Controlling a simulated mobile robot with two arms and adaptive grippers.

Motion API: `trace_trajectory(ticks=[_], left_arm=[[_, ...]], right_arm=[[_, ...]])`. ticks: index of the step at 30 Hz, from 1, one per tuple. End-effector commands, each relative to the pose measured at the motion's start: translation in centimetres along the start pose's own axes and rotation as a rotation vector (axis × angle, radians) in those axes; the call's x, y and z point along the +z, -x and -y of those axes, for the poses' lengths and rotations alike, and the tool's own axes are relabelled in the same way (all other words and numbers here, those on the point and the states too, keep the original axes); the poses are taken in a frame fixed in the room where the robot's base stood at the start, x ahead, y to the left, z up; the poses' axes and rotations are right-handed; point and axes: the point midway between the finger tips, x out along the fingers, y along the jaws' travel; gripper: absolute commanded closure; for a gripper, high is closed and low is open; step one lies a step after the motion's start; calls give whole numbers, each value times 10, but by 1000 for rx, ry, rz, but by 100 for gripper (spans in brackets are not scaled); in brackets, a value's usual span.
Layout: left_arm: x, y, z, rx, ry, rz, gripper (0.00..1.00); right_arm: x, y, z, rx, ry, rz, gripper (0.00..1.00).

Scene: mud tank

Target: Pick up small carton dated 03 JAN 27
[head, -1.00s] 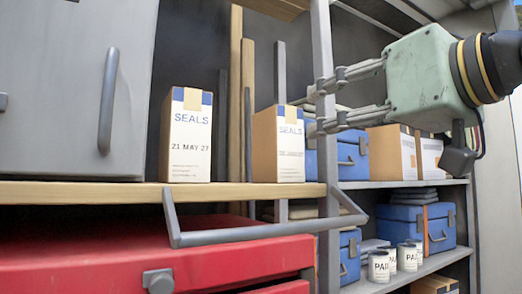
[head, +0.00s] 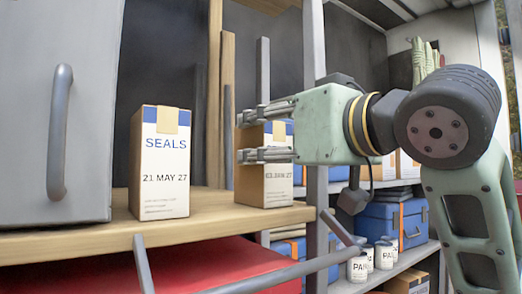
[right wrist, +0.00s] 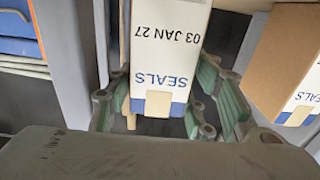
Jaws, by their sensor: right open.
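The small carton dated 03 JAN 27 (head: 265,186) stands upright on the wooden shelf, with a white label and a blue SEALS band. In the right wrist view, the carton (right wrist: 168,40) reads 03 JAN 27 upside down. My right gripper (head: 258,134) is open at its upper part, and its fingers hide some of the label in the head view. In the right wrist view, the open fingers (right wrist: 152,112) lie on both sides of the carton; whether they touch it I cannot tell. My left gripper is not in view.
A similar SEALS carton dated 21 MAY 27 (head: 160,165) stands to the left on the wooden shelf (head: 95,236). A grey cabinet door (head: 30,110) is further left. A grey post (head: 315,195), blue boxes (head: 380,216) and paint cans (head: 358,267) are on the right.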

Motion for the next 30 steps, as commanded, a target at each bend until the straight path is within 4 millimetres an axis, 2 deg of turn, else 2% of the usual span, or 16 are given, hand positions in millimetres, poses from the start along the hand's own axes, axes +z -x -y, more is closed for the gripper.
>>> trace_trajectory(ticks=[1,4,14,26,30], left_arm=[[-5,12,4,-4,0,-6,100],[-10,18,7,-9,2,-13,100],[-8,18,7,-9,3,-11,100],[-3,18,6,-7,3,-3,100],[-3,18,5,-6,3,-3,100]], right_arm=[[-3,-8,0,-1,-1,3,52],[-3,-19,0,0,-2,1,52],[1,-25,0,1,0,-1,52],[0,-24,0,1,0,-2,87],[0,-24,0,1,0,-4,89]])
